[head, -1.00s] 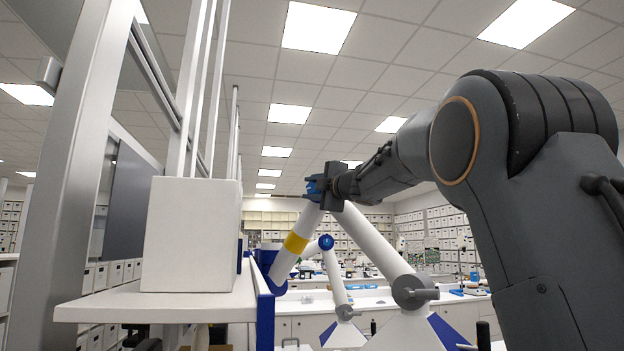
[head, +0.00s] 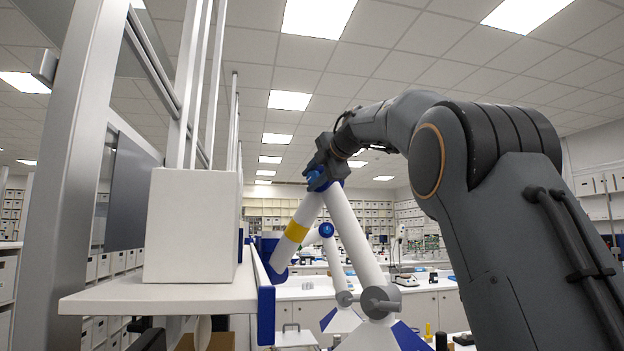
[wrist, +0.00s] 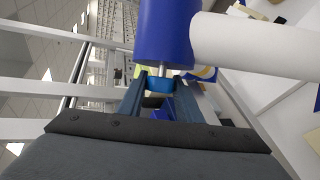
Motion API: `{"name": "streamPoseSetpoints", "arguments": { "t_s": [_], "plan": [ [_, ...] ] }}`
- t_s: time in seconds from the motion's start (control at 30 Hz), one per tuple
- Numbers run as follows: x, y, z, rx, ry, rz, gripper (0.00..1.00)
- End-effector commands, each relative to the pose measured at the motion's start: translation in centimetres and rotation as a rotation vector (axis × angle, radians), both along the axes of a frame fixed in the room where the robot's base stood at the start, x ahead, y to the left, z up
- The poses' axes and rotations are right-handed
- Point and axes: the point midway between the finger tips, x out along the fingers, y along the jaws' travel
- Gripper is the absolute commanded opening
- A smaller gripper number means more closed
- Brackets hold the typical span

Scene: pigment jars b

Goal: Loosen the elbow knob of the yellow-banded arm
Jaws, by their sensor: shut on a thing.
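The yellow-banded arm has a white upper tube with a yellow band (head: 296,232) and a white lower tube (head: 352,235). The tubes meet at a blue elbow, mostly behind my gripper (head: 318,178) in the head view. In the wrist view the elbow housing (wrist: 166,35) is a large blue cylinder with a white tube leaving to the right. A short metal shaft joins it to the small blue elbow knob (wrist: 160,84). My gripper (wrist: 159,92) is shut on this knob, one finger on each side.
A second white arm with a blue elbow (head: 326,229) stands behind. A grey joint (head: 380,300) with a crossbar is at the lower tube's foot. A white box (head: 192,225) sits on a shelf (head: 165,298) at left, beside uprights. A workbench lies behind.

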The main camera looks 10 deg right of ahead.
Motion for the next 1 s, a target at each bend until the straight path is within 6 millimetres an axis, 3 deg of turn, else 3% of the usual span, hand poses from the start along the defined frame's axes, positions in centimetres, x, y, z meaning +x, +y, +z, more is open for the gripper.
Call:
{"name": "streamPoseSetpoints", "arguments": {
  "t_s": [1.0],
  "plan": [
    [0.00, 0.12, -0.04, -0.131, 0.152, 0.002, 0.09]
  ]
}}
